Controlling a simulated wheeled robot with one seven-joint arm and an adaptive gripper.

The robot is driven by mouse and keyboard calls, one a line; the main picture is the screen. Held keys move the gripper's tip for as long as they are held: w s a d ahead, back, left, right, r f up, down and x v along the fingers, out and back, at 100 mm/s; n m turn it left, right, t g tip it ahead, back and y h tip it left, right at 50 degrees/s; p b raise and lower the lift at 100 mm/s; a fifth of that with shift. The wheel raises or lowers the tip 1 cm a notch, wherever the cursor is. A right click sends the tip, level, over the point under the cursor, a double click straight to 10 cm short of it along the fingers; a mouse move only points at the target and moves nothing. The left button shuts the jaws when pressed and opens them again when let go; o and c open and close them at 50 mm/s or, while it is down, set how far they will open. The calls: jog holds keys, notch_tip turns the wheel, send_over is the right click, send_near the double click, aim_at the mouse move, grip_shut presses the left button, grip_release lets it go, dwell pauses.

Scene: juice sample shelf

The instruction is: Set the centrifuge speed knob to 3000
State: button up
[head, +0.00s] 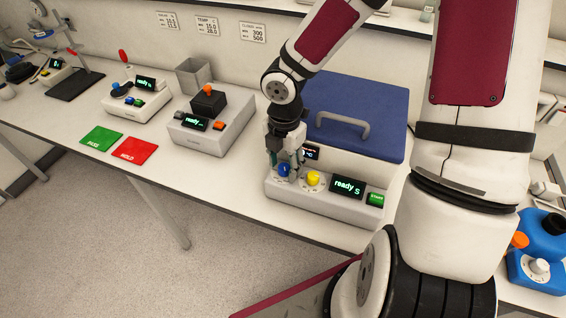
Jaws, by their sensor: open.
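The centrifuge is a light grey box (285,192) with a blue lid (370,95) and a grey handle; the lid looks closed. Its sloped front has a blue knob (284,171), a yellow knob (313,179), a dark display (347,188) reading "ready S" and a green button (375,199). My gripper (284,165) points down with its fingers open around or just in front of the blue knob; I cannot tell whether they touch it. The yellow knob is clear, just right of the fingers. The knob scales are too small to read, and my gripper partly hides a small upper display (311,153).
Left on the bench (230,165) are a grey device with a black block (208,100), a smaller white device (139,103), and green (101,138) and red (134,151) mats. Bench left of the centrifuge is free.

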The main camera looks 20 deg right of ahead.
jog(key=shift+c, duration=0.2)
grip_shut()
jog(key=m+p, duration=0.1)
jog(key=m, duration=0.3)
jog(key=shift+s+m, duration=0.1)
jog(key=shift+m, duration=0.3)
jog(key=m+p, duration=0.1)
jog(key=m, duration=0.4)
jog(key=shift+f+m, duration=0.1)
jog(key=shift+m, duration=0.3)
